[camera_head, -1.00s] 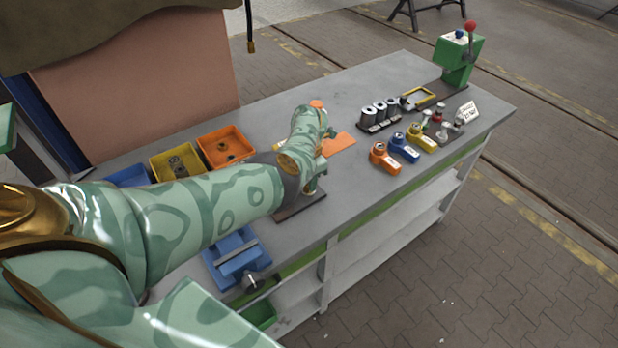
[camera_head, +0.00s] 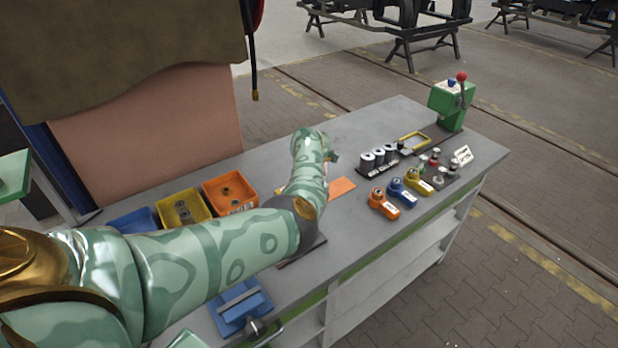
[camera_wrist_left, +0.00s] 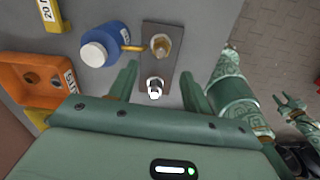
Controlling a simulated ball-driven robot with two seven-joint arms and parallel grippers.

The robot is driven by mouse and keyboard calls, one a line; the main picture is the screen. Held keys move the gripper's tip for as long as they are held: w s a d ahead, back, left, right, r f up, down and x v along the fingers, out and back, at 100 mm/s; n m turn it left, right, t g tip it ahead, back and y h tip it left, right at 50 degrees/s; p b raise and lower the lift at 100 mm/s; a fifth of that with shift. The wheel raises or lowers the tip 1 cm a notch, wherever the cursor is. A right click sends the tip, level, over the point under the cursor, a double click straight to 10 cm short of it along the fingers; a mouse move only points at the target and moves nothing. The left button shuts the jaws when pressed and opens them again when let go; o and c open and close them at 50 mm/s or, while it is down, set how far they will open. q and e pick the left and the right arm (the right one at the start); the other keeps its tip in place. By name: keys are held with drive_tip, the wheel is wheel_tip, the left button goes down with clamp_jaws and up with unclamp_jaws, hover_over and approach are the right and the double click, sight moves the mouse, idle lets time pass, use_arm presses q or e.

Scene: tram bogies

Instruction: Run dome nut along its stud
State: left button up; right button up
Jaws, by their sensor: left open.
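In the left wrist view a dark plate (camera_wrist_left: 148,64) carries two upright studs. One has a brass-coloured hex nut (camera_wrist_left: 160,46); on the other sits a shiny silver piece that looks like the dome nut (camera_wrist_left: 155,86). My left gripper (camera_wrist_left: 160,70) is open, one finger on each side of the plate. The silver piece lies between the fingers, with no visible contact. In the head view my left arm hides most of this plate and the gripper; a dark plate edge (camera_head: 300,252) shows below my wrist.
A blue bottle (camera_wrist_left: 104,46) with a brass spout stands beside the plate. An orange bin (camera_head: 230,190) and yellow bin (camera_head: 182,212) stand left of my arm. A blue fixture (camera_head: 240,305) lies near the front edge. Orange, blue and yellow tools line the bench's right side.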

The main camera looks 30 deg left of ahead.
use_arm(q)
wheel_tip(320, 180, up, 8)
drive_tip(key=p, duration=0.1)
idle(0.6)
